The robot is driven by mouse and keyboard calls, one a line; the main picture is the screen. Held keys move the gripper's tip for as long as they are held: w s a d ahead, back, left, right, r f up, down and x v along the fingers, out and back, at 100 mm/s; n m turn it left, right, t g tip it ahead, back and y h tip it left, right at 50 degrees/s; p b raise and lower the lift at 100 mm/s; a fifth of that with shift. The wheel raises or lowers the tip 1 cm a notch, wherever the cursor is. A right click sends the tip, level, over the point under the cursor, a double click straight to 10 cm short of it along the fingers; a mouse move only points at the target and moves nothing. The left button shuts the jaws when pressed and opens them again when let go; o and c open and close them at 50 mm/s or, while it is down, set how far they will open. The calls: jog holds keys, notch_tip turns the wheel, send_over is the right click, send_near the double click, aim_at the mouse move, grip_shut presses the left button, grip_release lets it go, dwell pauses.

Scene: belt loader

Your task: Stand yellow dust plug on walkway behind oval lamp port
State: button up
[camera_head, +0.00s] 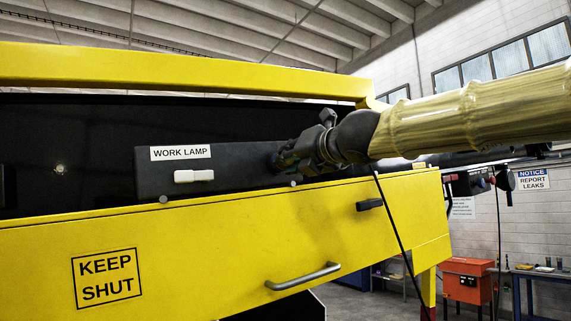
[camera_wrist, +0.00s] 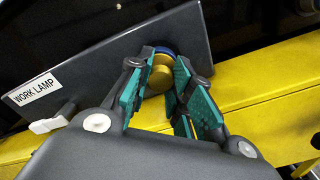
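The yellow dust plug (camera_wrist: 160,76) shows in the wrist view as a short round piece against the dark work lamp panel (camera_wrist: 100,62). A blue rim (camera_wrist: 162,51) shows at its upper edge. I cannot tell whether this is the oval lamp port. My gripper (camera_wrist: 163,78) has its teal-padded fingers on either side of the plug; I cannot tell whether both pads touch it. In the head view my gripper (camera_head: 281,160) is at the panel's right end and hides the plug. I cannot make out which surface is the walkway.
A white latch (camera_head: 194,176) sits under the WORK LAMP label (camera_head: 180,153). A yellow ledge (camera_wrist: 240,88) runs below the panel. The yellow front (camera_head: 220,250) has a grey handle (camera_head: 303,277). A yellow beam (camera_head: 180,70) crosses above. An orange cabinet (camera_head: 467,281) stands far right.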

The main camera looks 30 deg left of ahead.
grip_shut()
jog(key=shift+v, duration=0.8)
dwell(0.6)
jog(key=shift+b+v, duration=0.3)
jog(key=shift+v, duration=1.05)
jog(key=shift+w+f, duration=0.1)
